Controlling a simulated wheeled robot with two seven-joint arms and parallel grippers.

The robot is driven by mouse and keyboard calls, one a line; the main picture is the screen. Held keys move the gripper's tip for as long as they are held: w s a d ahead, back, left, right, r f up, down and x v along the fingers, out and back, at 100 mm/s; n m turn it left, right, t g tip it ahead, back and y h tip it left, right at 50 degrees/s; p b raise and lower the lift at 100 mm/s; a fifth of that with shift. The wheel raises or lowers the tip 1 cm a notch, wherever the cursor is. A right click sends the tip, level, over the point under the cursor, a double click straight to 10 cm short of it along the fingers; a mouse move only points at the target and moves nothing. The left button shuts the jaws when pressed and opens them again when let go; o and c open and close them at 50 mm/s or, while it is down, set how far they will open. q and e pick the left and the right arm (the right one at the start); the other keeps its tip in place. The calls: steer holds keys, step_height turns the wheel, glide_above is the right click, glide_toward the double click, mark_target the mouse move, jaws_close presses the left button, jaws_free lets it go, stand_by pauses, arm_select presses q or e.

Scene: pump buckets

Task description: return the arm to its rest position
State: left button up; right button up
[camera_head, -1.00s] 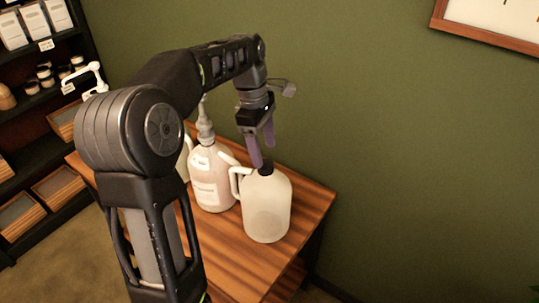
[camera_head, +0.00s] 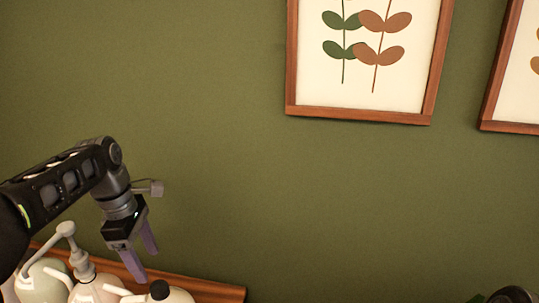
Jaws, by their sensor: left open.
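My left arm comes in from the lower left. Its left gripper (camera_head: 142,262) points down with its two purple fingers apart and nothing between them. It hangs above and just left of the black cap of a pale jug (camera_head: 178,295), whose lower part is cut off by the frame. To the left a jug with a pump (camera_head: 92,288) and another pale greenish jug with a pump (camera_head: 42,282) show only their tops. My right gripper is not in view.
The jugs are at a wooden table (camera_head: 205,286), of which a back strip shows. A green wall (camera_head: 270,190) stands behind. Two framed leaf pictures hang on it, one near the middle (camera_head: 362,115) and one at the right edge (camera_head: 508,128).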

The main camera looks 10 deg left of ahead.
arm_select(q)
steer(key=w+f+m+t, duration=0.2)
steer(key=w+m+t, duration=0.1)
steer(key=w+m, duration=0.3)
steer(key=w+d+f+m+t, duration=0.1)
steer(key=w+d+f+m, duration=0.2)
steer(key=f, duration=0.4)
steer(key=w+d+f+m+b, duration=0.1)
steer(key=d+f+m, duration=0.1)
steer(key=d+f, duration=0.35)
steer(key=w+d+f+m+t, duration=0.1)
steer(key=w+d+f+m, duration=0.25)
steer(key=f, duration=0.35)
steer(key=s+d+f+m+g+h+b, duration=0.1)
steer(key=s+d+f+m, duration=0.1)
steer(key=s+d+f, duration=0.55)
steer(key=s+d+f+m+b, duration=0.1)
steer(key=s+d+f+m, duration=0.3)
steer(key=f, duration=0.6)
steer(key=s+d+f+n+g, duration=0.1)
steer(key=s+d+f+g, duration=0.1)
steer(key=s, duration=0.7)
steer(key=s+d+f+g+h+b, duration=0.1)
steer(key=s+d+f+g, duration=0.1)
steer(key=s+f, duration=0.5)
steer(key=s+d, duration=0.1)
steer(key=s, duration=0.1)
steer(key=shift+s+d+n, duration=0.35)
steer(key=shift+s+d, duration=0.05)
